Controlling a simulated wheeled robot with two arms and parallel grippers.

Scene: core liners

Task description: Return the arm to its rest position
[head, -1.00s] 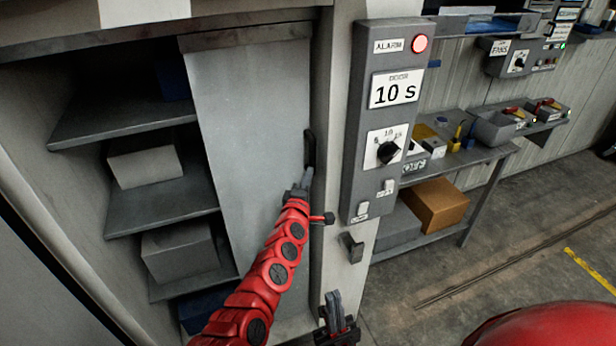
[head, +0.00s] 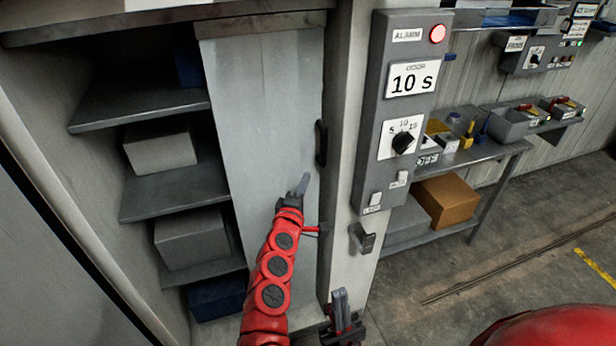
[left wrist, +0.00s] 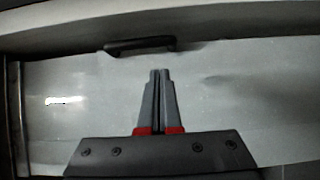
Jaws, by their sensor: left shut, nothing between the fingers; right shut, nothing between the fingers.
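My red left arm reaches in from the bottom of the head view. My left gripper (head: 301,186) is shut and empty in front of the grey sliding door (head: 262,110), below its dark handle (head: 320,143). In the left wrist view the shut fingers (left wrist: 160,75) point towards the handle (left wrist: 140,45), with a gap between them. My right gripper (head: 341,300) is shut and empty at the bottom centre of the head view, below a small dark bracket (head: 362,238) on the post.
The door stands partly across a cabinet whose open left side shows shelves (head: 150,105) with grey boxes (head: 161,145). A control panel (head: 407,100) reads "10 s", with a dial and a lit red alarm lamp (head: 437,34). A workbench (head: 485,150) stands at the right, with bare floor before it.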

